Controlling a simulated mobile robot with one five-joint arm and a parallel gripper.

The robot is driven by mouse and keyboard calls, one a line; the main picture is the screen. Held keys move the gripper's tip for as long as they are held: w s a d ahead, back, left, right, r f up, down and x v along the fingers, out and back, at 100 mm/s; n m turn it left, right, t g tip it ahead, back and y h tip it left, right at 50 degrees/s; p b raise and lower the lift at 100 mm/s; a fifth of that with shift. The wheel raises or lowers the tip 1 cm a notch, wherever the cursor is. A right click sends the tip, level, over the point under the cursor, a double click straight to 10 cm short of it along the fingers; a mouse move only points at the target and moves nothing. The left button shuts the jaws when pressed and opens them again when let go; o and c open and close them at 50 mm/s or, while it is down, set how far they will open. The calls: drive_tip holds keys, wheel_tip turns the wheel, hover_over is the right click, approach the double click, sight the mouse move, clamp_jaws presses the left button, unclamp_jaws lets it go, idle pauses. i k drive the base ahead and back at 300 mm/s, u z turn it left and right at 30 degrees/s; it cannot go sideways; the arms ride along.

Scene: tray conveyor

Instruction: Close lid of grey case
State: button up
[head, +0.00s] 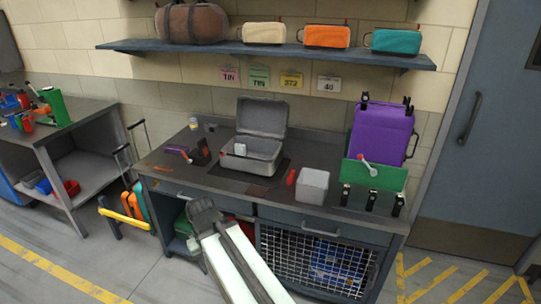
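The grey case (247,161) sits on the dark workbench, left of centre. Its lid (262,117) stands open, raised at the back of the case. A small whitish item (240,149) shows at the left of the case's opening; the rest of its inside is hard to make out. My gripper (203,207) is in front of the bench, below and left of the case, apart from it. I see it from behind and its fingers cannot be made out.
A light grey bin (312,186) and a red item (291,177) lie right of the case. A purple suitcase (380,134) stands behind a green panel (374,177) at the right. A black-and-purple tool (190,153) lies left. A shelf (280,52) with bags hangs above.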

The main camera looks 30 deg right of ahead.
sight(259, 117)
drive_tip(key=k, duration=0.2)
drive_tip(key=z, duration=0.6)
drive_tip(key=i, duration=1.5)
drive_tip(key=z, duration=0.45)
